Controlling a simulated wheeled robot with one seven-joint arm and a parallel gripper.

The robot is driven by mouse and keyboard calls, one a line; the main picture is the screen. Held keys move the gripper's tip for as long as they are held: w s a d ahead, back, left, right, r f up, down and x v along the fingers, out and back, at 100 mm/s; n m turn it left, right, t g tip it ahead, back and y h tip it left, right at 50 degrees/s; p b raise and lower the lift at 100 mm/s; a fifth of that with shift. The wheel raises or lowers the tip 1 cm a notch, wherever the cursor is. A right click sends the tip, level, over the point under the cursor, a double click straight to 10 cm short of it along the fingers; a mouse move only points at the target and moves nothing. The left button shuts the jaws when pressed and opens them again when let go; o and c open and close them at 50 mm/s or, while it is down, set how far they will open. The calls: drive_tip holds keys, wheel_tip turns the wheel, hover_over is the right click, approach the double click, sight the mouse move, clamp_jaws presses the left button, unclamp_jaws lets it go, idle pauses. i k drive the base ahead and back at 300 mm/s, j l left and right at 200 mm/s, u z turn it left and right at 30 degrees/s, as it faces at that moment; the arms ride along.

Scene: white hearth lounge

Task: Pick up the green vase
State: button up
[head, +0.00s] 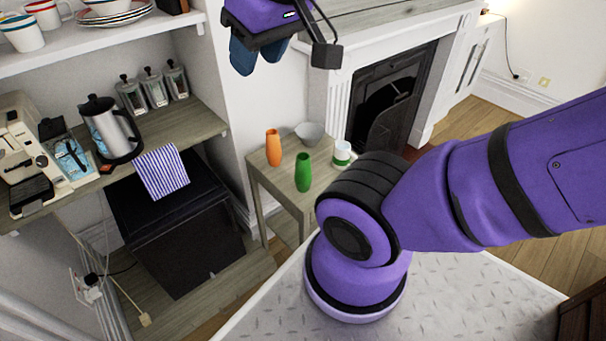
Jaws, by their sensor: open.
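The green vase (303,172) stands upright on a small wooden side table (266,185), near its front edge. An orange vase (273,147) stands behind it to the left. A grey bowl (310,133) and a white and green cup (342,153) are behind it to the right. My gripper (243,58) is at the top of the view, above and apart from the table, with dark blue fingers pointing down. It is open, and I see nothing between the fingers. My purple arm passes just right of the table and hides part of its right side.
A wooden counter (195,123) at left holds a coffee machine (30,150), a kettle (110,128), several jars (153,87) and a striped towel (161,172). A black cabinet (180,235) stands below. A white fireplace (340,85) is behind the table.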

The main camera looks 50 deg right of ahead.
sight(303, 173)
drive_tip(key=z, duration=1.25)
